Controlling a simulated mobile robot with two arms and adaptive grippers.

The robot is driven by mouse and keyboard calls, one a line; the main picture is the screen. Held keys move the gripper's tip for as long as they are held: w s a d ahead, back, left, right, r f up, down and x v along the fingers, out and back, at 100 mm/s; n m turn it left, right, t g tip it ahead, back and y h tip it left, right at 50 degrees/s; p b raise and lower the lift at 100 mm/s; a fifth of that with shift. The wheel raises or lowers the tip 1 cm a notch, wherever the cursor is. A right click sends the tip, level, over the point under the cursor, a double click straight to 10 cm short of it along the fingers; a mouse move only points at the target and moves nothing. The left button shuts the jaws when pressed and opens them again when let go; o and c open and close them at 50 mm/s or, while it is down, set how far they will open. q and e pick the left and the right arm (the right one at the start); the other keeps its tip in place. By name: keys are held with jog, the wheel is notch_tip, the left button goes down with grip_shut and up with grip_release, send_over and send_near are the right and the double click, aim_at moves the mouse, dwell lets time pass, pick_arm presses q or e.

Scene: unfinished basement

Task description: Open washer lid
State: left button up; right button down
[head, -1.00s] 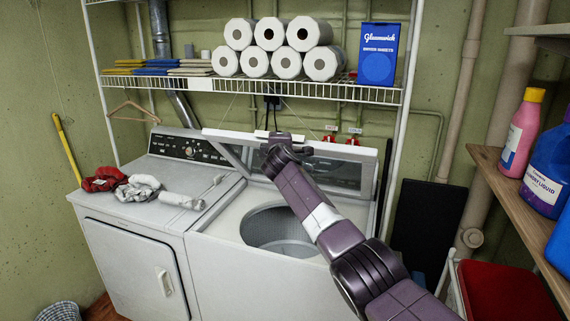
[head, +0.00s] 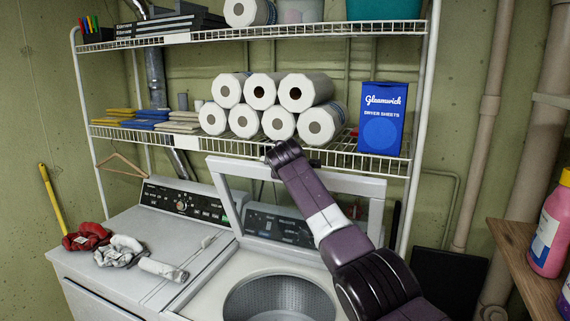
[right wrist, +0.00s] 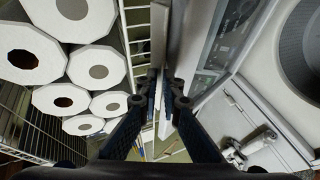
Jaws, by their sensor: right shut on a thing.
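The washer's lid (head: 375,212) is raised at a steep angle above the open washer tub (head: 280,300). It is a pale frame with a see-through middle, and the washer's control panel (head: 285,228) shows through it. My right gripper (head: 285,155) is at the lid's top edge, just below the wire shelf. In the right wrist view, my right gripper (right wrist: 167,82) is shut on the edge of the lid (right wrist: 192,45). The fingertips are partly hidden behind the arm in the head view. My left gripper is in neither view.
A wire shelf (head: 200,140) with paper rolls (head: 263,92) and a blue dryer-sheets box (head: 381,118) is close behind the lid. A dryer (head: 140,240) with red and grey gloves stands left. A wooden shelf (head: 520,265) with bottles juts in at right.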

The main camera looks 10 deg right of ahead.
dwell(0.3)
jog(key=c, duration=1.9)
grip_release()
jog(key=shift+s+r, duration=0.1)
jog(key=shift+s, duration=0.05)
jog(key=shift+v, duration=5.95)
jog(key=shift+a, duration=0.1)
